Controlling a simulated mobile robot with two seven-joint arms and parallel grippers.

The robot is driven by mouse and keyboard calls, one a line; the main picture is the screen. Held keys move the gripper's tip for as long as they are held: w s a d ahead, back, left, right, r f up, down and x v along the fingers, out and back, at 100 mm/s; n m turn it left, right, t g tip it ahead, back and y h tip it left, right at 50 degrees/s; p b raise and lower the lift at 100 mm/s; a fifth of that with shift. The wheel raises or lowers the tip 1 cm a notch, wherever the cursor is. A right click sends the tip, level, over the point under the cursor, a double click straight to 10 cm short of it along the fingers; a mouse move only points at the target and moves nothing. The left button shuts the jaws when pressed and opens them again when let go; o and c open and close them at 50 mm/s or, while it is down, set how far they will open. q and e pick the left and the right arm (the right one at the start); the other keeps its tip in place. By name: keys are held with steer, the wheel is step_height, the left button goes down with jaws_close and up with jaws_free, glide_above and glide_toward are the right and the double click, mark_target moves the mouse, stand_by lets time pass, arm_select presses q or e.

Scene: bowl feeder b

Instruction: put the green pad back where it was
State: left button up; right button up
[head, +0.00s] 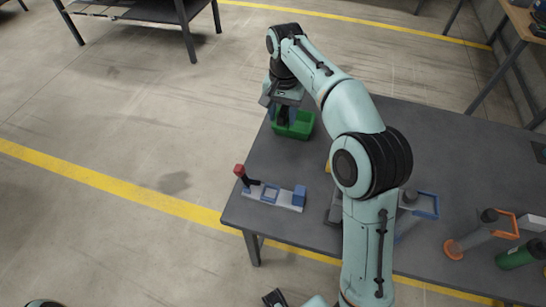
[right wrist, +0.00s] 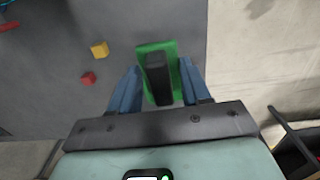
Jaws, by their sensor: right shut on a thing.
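The green pad (head: 303,119) shows in the head view at the far left corner of the dark table, below my right gripper (head: 283,114). In the right wrist view the green pad (right wrist: 152,46) lies between the blue fingers, with a black block (right wrist: 157,75) at its middle. The fingers of my right gripper (right wrist: 160,70) are along the pad's two sides and look shut on it. I cannot tell whether the pad touches the table. My left gripper is not clearly in view.
A grey fixture (head: 268,195) with a red knob and a blue block lies at the table's left front. Yellow (right wrist: 100,49) and red (right wrist: 88,78) cubes lie beside the gripper.

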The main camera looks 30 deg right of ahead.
steer(key=b, duration=0.3)
glide_above(281, 164)
step_height(281, 164, down, 13)
arm_select(q)
steer(key=shift+s+f+b, duration=0.1)
steer(key=shift+s+f, duration=0.15)
steer(key=shift+f, duration=0.4)
steer(key=shift+s+f+b, duration=0.1)
steer(key=shift+s+f, duration=0.15)
steer(key=shift+f, duration=0.45)
steer(key=shift+s+f+b, duration=0.1)
steer(key=shift+s+f, duration=0.15)
steer(key=shift+f, duration=0.4)
arm_select(e)
steer(key=shift+f, duration=3.2)
steer(key=shift+f, duration=0.15)
steer(key=o, duration=1)
arm_select(q)
steer(key=shift+w+r+p, duration=0.25)
steer(key=shift+r+p, duration=0.75)
arm_select(e)
step_height(281, 164, up, 12)
steer(key=shift+r, duration=0.2)
